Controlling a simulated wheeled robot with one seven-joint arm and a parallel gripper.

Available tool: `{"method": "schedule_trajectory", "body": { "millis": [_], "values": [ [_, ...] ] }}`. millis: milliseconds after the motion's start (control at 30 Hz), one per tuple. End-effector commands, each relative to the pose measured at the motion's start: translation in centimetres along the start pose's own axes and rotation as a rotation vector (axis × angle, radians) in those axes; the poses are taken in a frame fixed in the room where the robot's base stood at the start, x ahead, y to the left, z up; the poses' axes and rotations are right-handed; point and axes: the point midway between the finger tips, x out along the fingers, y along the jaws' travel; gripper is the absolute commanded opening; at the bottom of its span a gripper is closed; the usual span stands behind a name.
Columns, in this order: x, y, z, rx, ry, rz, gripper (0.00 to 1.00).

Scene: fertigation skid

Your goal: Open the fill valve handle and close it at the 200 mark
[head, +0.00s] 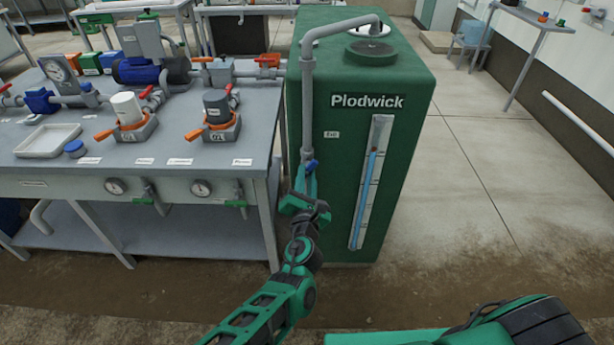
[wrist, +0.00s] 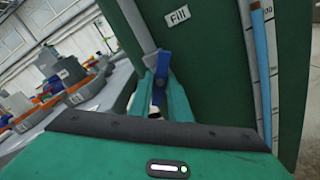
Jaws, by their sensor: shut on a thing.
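The green Plodwick tank (head: 410,100) has a grey fill pipe (head: 308,100) running down its left front edge. The blue fill valve handle (head: 311,164) is low on that pipe; it also shows below the "Fill" label in the wrist view (wrist: 162,68). My gripper (head: 306,182) is shut on the handle; its green fingers (wrist: 161,88) flank it in the wrist view. The fingers hide part of the handle, and its exact turn angle is unclear. The sight gauge (head: 377,132) on the tank front holds a blue column reaching well up the tube.
The grey bench (head: 240,152) with valves, a pump and gauges stands close to the left of the pipe. Orange-handled valves (head: 222,108) sit on its top. A white tray (head: 48,140) lies at its left. The floor (head: 480,180) right of the tank is clear.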

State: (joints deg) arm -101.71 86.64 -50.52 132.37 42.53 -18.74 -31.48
Motion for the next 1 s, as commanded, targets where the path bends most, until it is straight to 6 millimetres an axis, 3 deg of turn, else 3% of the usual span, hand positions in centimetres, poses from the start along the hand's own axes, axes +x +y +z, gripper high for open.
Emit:
{"method": "schedule_trajectory", "body": {
  "millis": [1000],
  "values": [
    [-0.07, -0.24, -0.23, 0.849, 0.005, -0.010, 0.00]
  ]
}}
